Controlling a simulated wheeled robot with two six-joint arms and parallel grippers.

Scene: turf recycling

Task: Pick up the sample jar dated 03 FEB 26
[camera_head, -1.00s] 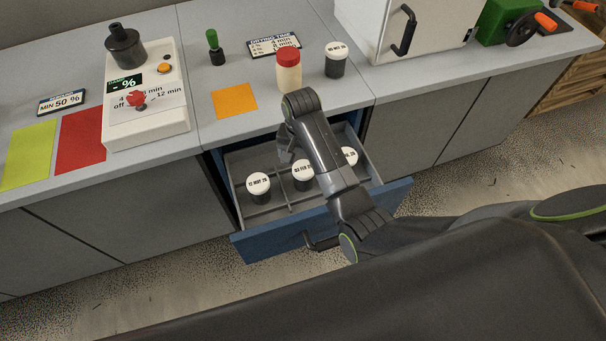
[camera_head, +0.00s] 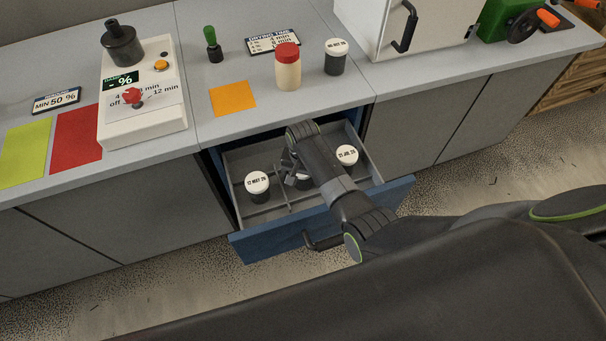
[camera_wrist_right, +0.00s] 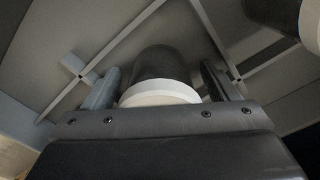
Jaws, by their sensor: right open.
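The middle jar (camera_head: 303,182), with a white lid and dark body, stands in the open drawer (camera_head: 262,245); an earlier view shows 03 FEB on its lid. My right arm now hides most of it. My right gripper (camera_head: 292,170) is down in the drawer at this jar. In the right wrist view, the jar (camera_wrist_right: 163,65) stands between the two open fingers (camera_wrist_right: 160,88), with a finger on each side; contact cannot be told. My left gripper is not in view.
A jar labelled 12 MAY (camera_head: 257,186) stands left in the drawer and one labelled JUL (camera_head: 347,155) right, with dividers between. On the counter are another white-lidded jar (camera_head: 336,58), a red-lidded bottle (camera_head: 287,68) and a control box (camera_head: 145,120).

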